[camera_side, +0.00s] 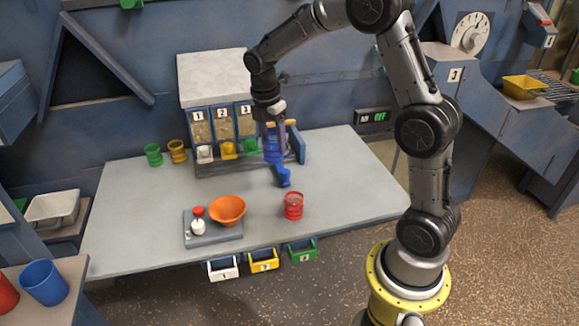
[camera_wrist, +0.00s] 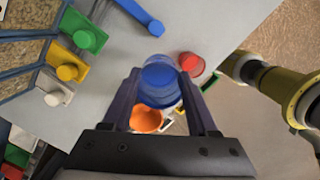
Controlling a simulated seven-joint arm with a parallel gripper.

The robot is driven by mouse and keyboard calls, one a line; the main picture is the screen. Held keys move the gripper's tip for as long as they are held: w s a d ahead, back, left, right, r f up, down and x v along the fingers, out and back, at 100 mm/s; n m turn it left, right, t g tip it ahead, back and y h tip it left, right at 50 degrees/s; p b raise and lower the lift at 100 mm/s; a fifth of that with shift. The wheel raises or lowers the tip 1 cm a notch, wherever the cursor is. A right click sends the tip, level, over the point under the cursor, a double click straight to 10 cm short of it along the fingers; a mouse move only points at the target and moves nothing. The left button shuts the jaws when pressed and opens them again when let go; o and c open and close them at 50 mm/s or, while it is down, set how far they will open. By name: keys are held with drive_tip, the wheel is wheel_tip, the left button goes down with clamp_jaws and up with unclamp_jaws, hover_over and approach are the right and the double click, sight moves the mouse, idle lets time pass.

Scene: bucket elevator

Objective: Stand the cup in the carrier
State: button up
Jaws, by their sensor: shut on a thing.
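My gripper (camera_wrist: 160,100) is shut on a blue cup (camera_wrist: 160,82). In the wrist view the cup lies between the two dark fingers. In the side view the blue cup (camera_side: 273,152) hangs below my wrist, in front of the right end of the numbered dispensers. It looks to be above the table, but its height is hard to tell. A blue bar (camera_side: 284,178) shows just below it, and also in the wrist view (camera_wrist: 145,18). I cannot tell with certainty which thing is the carrier.
Dispensers (camera_side: 222,112) stand at the table's back. Green (camera_side: 153,155) and brown (camera_side: 177,151) cups stand back left. The table's right side is clear.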

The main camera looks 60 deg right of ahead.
drive_tip(key=w+d+f+n, duration=0.1)
drive_tip(key=w+d, duration=0.3)
drive_tip(key=d, duration=0.4)
drive_tip(key=w+d+f, duration=0.1)
drive_tip(key=w+d, duration=0.3)
drive_tip(key=d, duration=0.5)
drive_tip(key=shift+w+d+f+n, duration=0.35)
drive_tip(key=shift+d+f, duration=0.15)
drive_tip(key=shift+f, duration=0.95)
drive_tip(key=shift+w+d+f+n, duration=0.3)
drive_tip(key=shift+w+d+f, duration=0.15)
drive_tip(key=shift+f, duration=1.05)
drive_tip(key=shift+w+d+f+n, duration=0.35)
drive_tip(key=shift+d+f, duration=0.2)
drive_tip(key=shift+f, duration=0.9)
drive_tip(key=shift+f, duration=1.05)
drive_tip(key=o, duration=1.4)
drive_tip(key=shift+r, duration=0.1)
